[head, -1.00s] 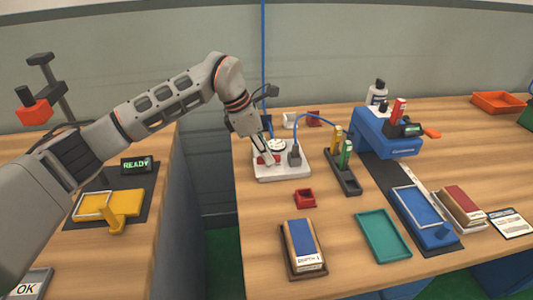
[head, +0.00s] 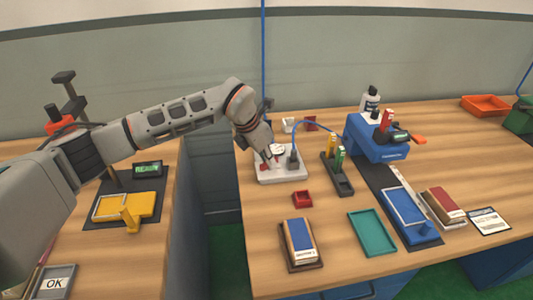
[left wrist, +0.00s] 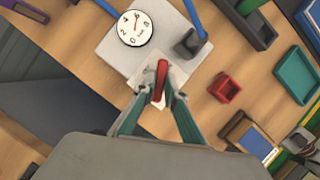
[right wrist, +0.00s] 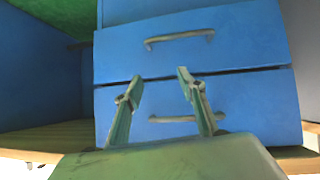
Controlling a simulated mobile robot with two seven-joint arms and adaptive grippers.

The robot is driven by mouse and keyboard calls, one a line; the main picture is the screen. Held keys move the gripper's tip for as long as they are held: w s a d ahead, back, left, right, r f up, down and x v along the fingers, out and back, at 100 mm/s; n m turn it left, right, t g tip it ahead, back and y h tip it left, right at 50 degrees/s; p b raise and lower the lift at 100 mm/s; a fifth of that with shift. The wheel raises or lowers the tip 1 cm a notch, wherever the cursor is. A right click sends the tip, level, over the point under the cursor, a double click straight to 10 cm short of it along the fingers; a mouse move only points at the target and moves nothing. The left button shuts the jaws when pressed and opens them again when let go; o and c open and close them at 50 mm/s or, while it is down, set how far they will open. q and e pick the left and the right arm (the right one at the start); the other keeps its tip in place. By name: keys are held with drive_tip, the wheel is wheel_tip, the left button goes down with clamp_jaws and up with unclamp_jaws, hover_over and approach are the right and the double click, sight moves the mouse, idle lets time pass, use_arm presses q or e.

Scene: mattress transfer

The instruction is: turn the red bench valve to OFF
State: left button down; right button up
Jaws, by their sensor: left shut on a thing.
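The red valve handle (left wrist: 161,78) stands on a pale base plate (left wrist: 115,55) in the left wrist view. My left gripper (left wrist: 160,97) is shut on the handle, one finger on each side. In the head view my left gripper (head: 269,160) reaches down over the base plate (head: 295,174) and hides most of the valve. A round white dial gauge (left wrist: 135,28) with a red needle sits on the same plate. My right gripper (right wrist: 160,88) is open and empty, facing blue drawers below a bench.
A dark block with a blue hose (head: 293,158) rises beside the gauge. A small red tray (head: 302,199) lies in front of the plate. A black rack with yellow and green pieces (head: 343,180) stands to the right. Blue drawers (right wrist: 210,100) face the right wrist camera.

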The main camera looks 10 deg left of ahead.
use_arm(q)
drive_tip(key=shift+s+d+r+n+y+p, duration=0.15)
drive_tip(key=shift+n+y+p, duration=0.35)
drive_tip(key=shift+n, duration=0.4)
drive_tip(key=shift+n+t+p, duration=0.3)
drive_tip(key=shift+n+p, duration=0.15)
drive_tip(key=shift+n, duration=0.55)
drive_tip(key=shift+n+y, duration=0.5)
drive_tip(key=shift+n, duration=0.4)
drive_tip(key=n, duration=0.1)
drive_tip(key=n+y, duration=0.1)
drive_tip(key=shift+d+f+n+p, duration=0.1)
drive_tip(key=shift+f+n+p, duration=0.1)
drive_tip(key=shift+n+p, duration=0.1)
drive_tip(key=shift+n+y, duration=0.8)
drive_tip(key=shift+n, duration=1.1)
use_arm(e)
drive_tip(key=shift+w+d+r, duration=0.1)
drive_tip(key=shift+w+r, duration=0.2)
drive_tip(key=shift+r, duration=0.6)
drive_tip(key=shift+w+d+r, duration=0.1)
drive_tip(key=shift+w+r, duration=0.15)
drive_tip(key=shift+r, duration=0.65)
use_arm(q)
drive_tip(key=shift+f, duration=0.1)
use_arm(e)
drive_tip(key=shift+w+r, duration=0.1)
drive_tip(key=shift+r, duration=0.1)
